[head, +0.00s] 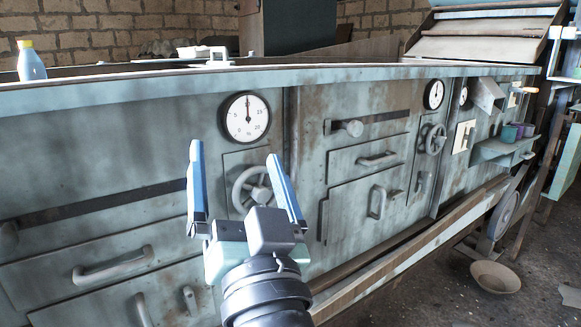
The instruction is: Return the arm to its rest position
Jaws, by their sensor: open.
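My gripper (234,170) is in the lower middle of the head view, pointing up and away from me. Its two blue-faced fingers stand wide apart with nothing between them. Part of my dark wrist shows below it. Behind the fingers is a handwheel (252,190) on the grey machine panel (160,130). The fingers overlap the panel in the picture, and I cannot tell how far they are from it.
A dial gauge (246,118) sits above the handwheel. Drawer handles (113,264) stick out at lower left. A bottle (31,62) stands on the top ledge. A rail (400,260) runs along the machine's foot. A bowl (495,277) lies on the floor at right.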

